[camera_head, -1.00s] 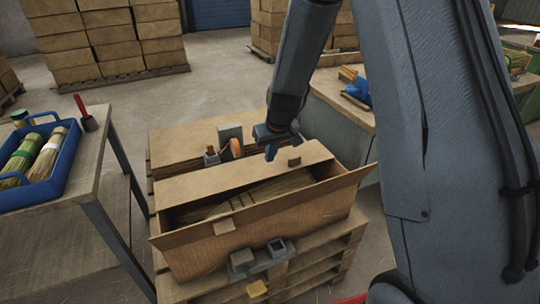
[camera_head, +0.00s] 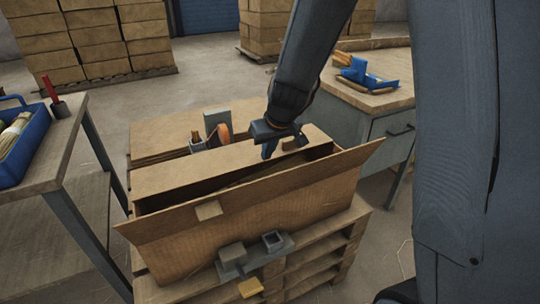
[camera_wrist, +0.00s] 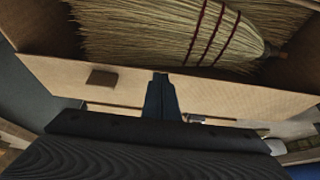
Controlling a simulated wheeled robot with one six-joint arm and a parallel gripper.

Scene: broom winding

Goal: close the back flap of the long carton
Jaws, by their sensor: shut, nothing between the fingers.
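The long brown carton (camera_head: 270,225) stands on a pallet in the head view. Its back flap (camera_head: 200,170) is a long board along the far side and slants beside the opening, leaving a narrow dark gap. Its exact tilt is hard to tell. A straw broom (camera_wrist: 170,30) with red stitching lies inside the carton. My gripper (camera_head: 269,151) is shut and empty, pointing down at the back flap near its right part. Whether it touches is unclear.
The front flap (camera_head: 150,226) is open and leans outward. A grey device (camera_head: 250,255) sits at the carton's front. A tape holder (camera_head: 224,133) stands behind the carton. A table with a blue tray (camera_head: 22,150) is left; a workbench (camera_head: 375,98) is right.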

